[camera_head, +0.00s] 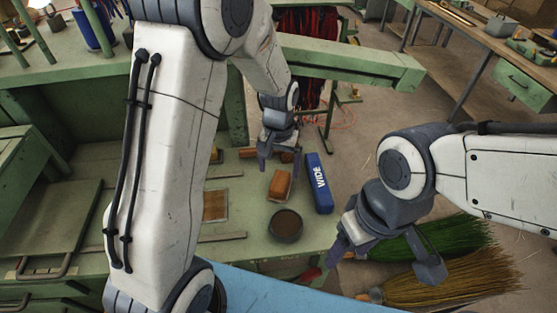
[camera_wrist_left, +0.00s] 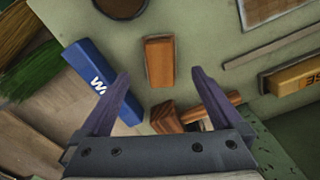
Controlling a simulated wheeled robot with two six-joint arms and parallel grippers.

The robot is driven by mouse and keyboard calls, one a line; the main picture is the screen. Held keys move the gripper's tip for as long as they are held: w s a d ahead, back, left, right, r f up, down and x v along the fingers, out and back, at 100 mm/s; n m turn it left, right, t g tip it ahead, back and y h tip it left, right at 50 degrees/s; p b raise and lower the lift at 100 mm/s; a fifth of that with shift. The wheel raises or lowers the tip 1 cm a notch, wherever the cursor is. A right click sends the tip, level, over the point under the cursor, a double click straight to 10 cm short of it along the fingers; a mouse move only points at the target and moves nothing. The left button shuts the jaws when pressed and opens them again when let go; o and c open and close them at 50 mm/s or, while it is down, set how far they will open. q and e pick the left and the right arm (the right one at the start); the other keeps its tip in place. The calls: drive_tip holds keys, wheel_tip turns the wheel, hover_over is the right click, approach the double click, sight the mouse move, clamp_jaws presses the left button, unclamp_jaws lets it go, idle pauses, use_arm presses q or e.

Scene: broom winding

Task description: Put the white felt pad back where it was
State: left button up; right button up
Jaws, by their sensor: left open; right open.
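I cannot make out a white felt pad in either view. My left gripper (camera_head: 279,160) is open and empty over the green bench, above a brown block (camera_head: 280,186). The block also shows in the left wrist view (camera_wrist_left: 159,62), beyond and between the open fingers. Wooden pieces (camera_wrist_left: 212,108) lie close to the finger on the right there, with a small pale patch between them that I cannot identify. My right gripper (camera_head: 385,262) is open, off the bench's right edge and above the brooms.
A blue box marked WIDE (camera_head: 319,184) lies beside the block. A round dark dish (camera_head: 286,226) and a shallow brown-filled tray (camera_head: 215,205) are on the bench (camera_head: 245,235). A green broom (camera_head: 440,237) and a yellow broom (camera_head: 455,278) are at the right. A green beam (camera_head: 345,62) crosses behind.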

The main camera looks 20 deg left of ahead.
sight(279, 184)
use_arm(q)
drive_tip(key=s+d+r+m, duration=0.4)
drive_tip(key=s+d+r, duration=0.45)
drive_tip(key=s, duration=0.35)
drive_tip(key=s+r+m+h, duration=0.1)
drive_tip(key=s+r+m, duration=0.1)
drive_tip(key=s, duration=0.9)
drive_tip(key=shift+s+r+m, duration=0.15)
drive_tip(key=shift+s+m, duration=0.25)
drive_tip(key=shift+m, duration=0.3)
